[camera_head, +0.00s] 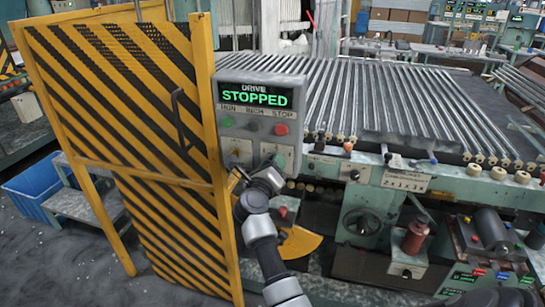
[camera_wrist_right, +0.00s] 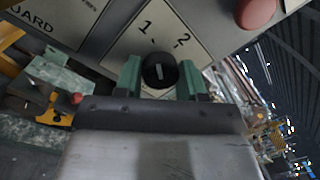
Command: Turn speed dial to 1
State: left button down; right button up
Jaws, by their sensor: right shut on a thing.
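The speed dial (camera_wrist_right: 159,70) is a small black knob with a white pointer line, on a pale plate marked "1" (camera_wrist_right: 145,28) and "2" (camera_wrist_right: 183,40). In the right wrist view it sits between the green fingertips of my right gripper (camera_wrist_right: 159,78), which is shut on it. The pointer line looks nearly upright in that view; I cannot tell exactly which mark it points at. In the head view my right gripper (camera_head: 270,166) is at the lower edge of the control panel (camera_head: 287,149) and hides the dial. My left gripper is not in view.
A yellow-black striped guard door (camera_head: 130,110) stands left.

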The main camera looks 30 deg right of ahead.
jog(key=shift+r+n+p, duration=0.1)
jog(key=shift+n+p, duration=0.25)
jog(key=shift+n, duration=0.15)
jog(key=o, duration=0.9)
